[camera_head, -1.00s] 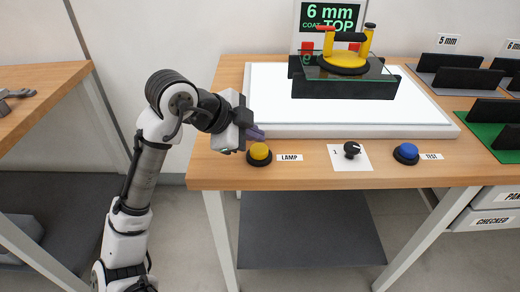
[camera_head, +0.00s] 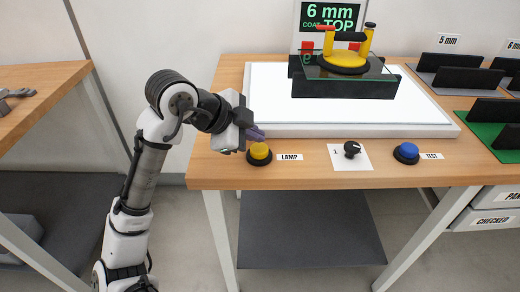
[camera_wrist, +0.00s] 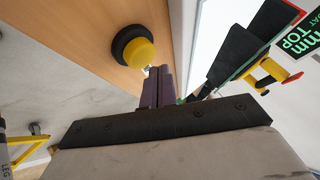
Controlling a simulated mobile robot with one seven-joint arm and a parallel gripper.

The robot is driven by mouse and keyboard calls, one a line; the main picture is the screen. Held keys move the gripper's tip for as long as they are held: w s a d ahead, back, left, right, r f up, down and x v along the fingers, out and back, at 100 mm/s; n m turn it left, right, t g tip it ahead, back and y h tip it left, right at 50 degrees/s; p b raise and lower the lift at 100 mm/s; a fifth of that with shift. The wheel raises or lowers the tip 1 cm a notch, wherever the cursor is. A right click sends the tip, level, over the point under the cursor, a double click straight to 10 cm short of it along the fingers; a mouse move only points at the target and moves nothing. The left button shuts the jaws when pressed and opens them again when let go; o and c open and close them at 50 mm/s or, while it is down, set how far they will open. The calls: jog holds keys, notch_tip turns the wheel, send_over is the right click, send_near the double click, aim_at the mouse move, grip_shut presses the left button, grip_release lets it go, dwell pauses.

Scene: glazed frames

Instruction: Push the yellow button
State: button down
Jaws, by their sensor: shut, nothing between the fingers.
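The yellow button (camera_head: 259,151) is a round cap on a black base, at the front left of the wooden table, beside a label reading LAMP (camera_head: 289,157). It also shows in the wrist view (camera_wrist: 139,53), upper middle. My gripper (camera_head: 257,132) is just behind the button in the head view, pointing right and low over the table edge of the white panel. In the wrist view its shut purple fingers (camera_wrist: 158,84) are empty, with the tips close to the button. I cannot tell whether they touch it.
A black knob (camera_head: 351,149) on a white card and a blue button (camera_head: 406,153) labelled TEST stand to the right. A white panel (camera_head: 300,115) lies behind, bearing a black block with glass and a yellow two-handled holder (camera_head: 344,62). Slotted racks (camera_head: 470,80) stand far right.

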aim_at(255, 150)
jog(key=shift+f, duration=0.4)
jog(key=shift+f+b, duration=0.55)
jog(key=shift+b, duration=0.15)
dwell(0.4)
jog(key=shift+r, duration=0.1)
jog(key=shift+r+p, duration=0.85)
jog(key=shift+r, duration=0.1)
jog(key=shift+r+p, duration=2.35)
jog(key=shift+r, duration=0.65)
